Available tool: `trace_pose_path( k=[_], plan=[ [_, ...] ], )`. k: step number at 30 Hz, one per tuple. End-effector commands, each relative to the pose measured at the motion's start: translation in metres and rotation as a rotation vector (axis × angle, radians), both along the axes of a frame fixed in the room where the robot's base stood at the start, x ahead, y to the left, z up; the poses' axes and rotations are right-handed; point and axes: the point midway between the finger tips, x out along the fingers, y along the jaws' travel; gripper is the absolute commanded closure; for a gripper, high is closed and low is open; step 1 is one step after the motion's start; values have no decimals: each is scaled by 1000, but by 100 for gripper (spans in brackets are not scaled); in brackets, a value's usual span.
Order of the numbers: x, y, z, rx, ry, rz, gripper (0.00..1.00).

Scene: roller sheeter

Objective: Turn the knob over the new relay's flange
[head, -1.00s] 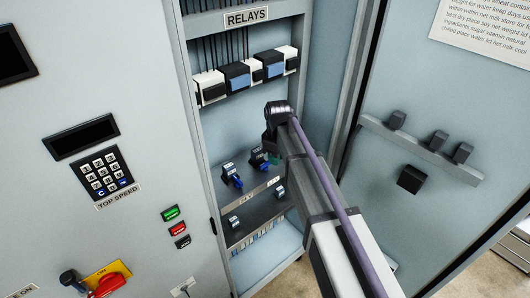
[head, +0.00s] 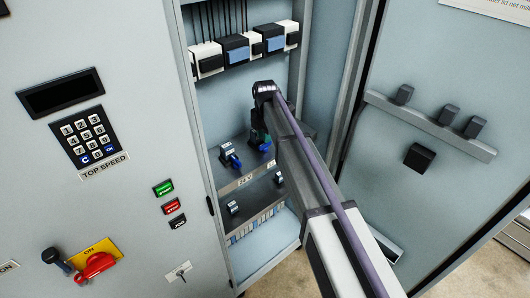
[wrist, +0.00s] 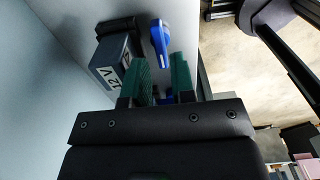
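In the head view my gripper (head: 262,137) reaches into the open cabinet, pointing down over the upper shelf. In the wrist view my gripper (wrist: 161,62) has its two green fingers apart. A blue knob (wrist: 159,42) lies just beyond and between the fingertips, and I see no contact. More blue shows between the fingers near the palm; I cannot tell what it belongs to. A grey relay marked 12 V (wrist: 117,68) is beside the left finger. In the head view another device with a blue knob (head: 230,157) sits left of my gripper. The flange cannot be made out.
A row of relays (head: 238,48) hangs above the shelf (head: 242,168). Smaller devices (head: 233,208) sit on a lower shelf. The open door (head: 400,210) stands right of my arm, with a ledge (head: 430,125) of black parts. A keypad panel (head: 88,137) is left.

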Motion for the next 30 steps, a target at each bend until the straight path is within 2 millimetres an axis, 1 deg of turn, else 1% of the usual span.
trace_pose_path(
  k=[1, 3, 5, 13, 14, 18, 21, 30],
  plan=[
    [0, 0, -23, 0, 0, 0, 77],
    [0, 0, -32, 0, 0, 0, 77],
    [0, 0, -36, 0, 0, -1, 77],
    [0, 0, -33, 0, 0, -1, 77],
    [0, 0, -33, 0, 0, -1, 78],
    [0, 0, -33, 0, 0, -1, 92],
    [0, 0, -33, 0, 0, -1, 100],
    [0, 0, -33, 0, 0, -12, 100]
  ],
)
